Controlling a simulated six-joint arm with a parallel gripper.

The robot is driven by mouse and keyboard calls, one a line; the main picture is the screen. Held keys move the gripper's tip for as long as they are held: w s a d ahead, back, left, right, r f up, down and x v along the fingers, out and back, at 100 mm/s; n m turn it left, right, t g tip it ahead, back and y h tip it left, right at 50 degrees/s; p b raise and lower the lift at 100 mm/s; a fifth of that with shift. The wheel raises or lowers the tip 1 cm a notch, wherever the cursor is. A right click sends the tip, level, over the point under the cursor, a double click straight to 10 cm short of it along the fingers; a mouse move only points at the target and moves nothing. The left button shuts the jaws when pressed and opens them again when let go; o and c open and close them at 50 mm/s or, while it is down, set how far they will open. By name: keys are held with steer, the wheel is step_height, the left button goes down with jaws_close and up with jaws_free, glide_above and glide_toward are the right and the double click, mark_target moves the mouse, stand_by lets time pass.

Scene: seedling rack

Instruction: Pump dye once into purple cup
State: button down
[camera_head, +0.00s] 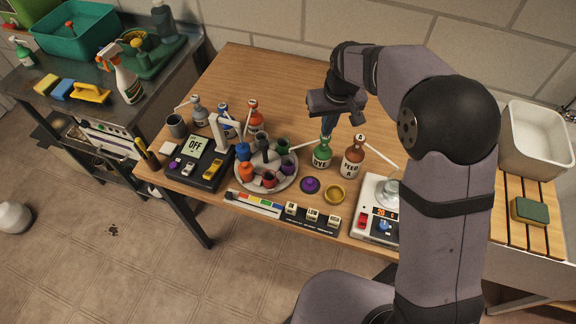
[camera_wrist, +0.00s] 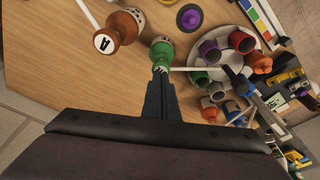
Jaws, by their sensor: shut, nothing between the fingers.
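The green bottle labelled DYE (camera_head: 322,156) stands upright on the table, right of a round white tray (camera_head: 293,181). Its thin white spout points left, over the tray's edge. In the wrist view the bottle (camera_wrist: 162,52) is just beyond my fingertips. A purple cup (camera_head: 288,168) stands at the tray's right side, near a green cup (camera_head: 283,146); the purple cup also shows in the wrist view (camera_wrist: 201,79), close to the spout. My gripper (camera_head: 327,132) is shut, empty and pointing down at the top of the dye bottle. I cannot tell if it touches the pump head.
A brown bottle labelled A (camera_head: 352,162) stands close on the right, its spout pointing right. A purple lid (camera_head: 310,185) and a yellow ring-shaped dish (camera_head: 335,194) lie in front. A scale (camera_head: 374,222) is at front right. The table behind the bottles is clear.

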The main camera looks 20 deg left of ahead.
steer(key=shift+f, duration=0.25)
steer(key=shift+f+b, duration=0.8)
steer(key=shift+f, duration=0.3)
steer(key=shift+s, duration=0.1)
steer(key=shift+r, duration=0.1)
steer(key=shift+r+p, duration=1.05)
steer(key=shift+r, duration=0.1)
steer(key=shift+r, duration=0.15)
step_height(320, 180, up, 6)
steer(key=p, duration=0.5)
